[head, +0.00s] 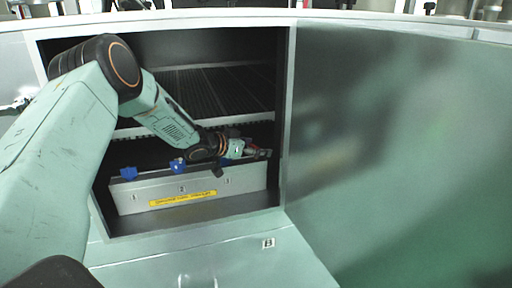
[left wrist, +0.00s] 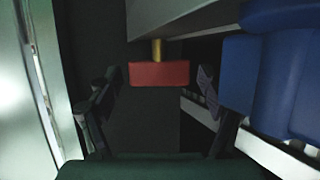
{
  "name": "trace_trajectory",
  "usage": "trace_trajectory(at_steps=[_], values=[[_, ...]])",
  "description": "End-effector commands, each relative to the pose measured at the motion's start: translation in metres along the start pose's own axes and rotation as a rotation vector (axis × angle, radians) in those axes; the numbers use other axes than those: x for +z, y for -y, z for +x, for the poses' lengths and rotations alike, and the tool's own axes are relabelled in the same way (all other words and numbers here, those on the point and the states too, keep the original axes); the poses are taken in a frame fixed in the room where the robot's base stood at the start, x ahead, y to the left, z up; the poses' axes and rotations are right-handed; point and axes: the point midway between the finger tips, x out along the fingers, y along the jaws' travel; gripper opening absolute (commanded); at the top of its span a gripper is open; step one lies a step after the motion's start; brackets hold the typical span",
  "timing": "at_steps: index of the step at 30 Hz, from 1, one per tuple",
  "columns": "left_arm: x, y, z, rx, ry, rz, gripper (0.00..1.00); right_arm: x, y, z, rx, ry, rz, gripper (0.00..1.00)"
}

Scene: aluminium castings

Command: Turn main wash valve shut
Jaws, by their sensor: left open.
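A red valve handle (left wrist: 160,74) on a brass stem (left wrist: 157,50) shows in the left wrist view. My left gripper (left wrist: 157,88) is open, with one finger on each side of the red handle and a gap on both sides. In the head view my left arm reaches into the cabinet, and the left gripper (head: 256,153) is over the right end of a grey box (head: 240,182). Two blue handles (head: 178,166) stand along the box's top edge to the left. My own wrist hides much of the red handle there. My right gripper is not in view.
A large blue part (left wrist: 285,70) is close to the right finger in the wrist view. A slatted rack (head: 215,90) spans the cabinet above the box. The cabinet's side frame (head: 288,110) is just right of the gripper. A yellow label (head: 183,198) is on the box front.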

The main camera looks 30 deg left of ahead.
Motion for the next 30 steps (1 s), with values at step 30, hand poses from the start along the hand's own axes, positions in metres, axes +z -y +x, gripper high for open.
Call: trace_trajectory(at_steps=[30], values=[[-0.001, 0.0, -0.074, 0.0, -0.002, 0.0, 0.79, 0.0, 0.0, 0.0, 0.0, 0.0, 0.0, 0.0]])
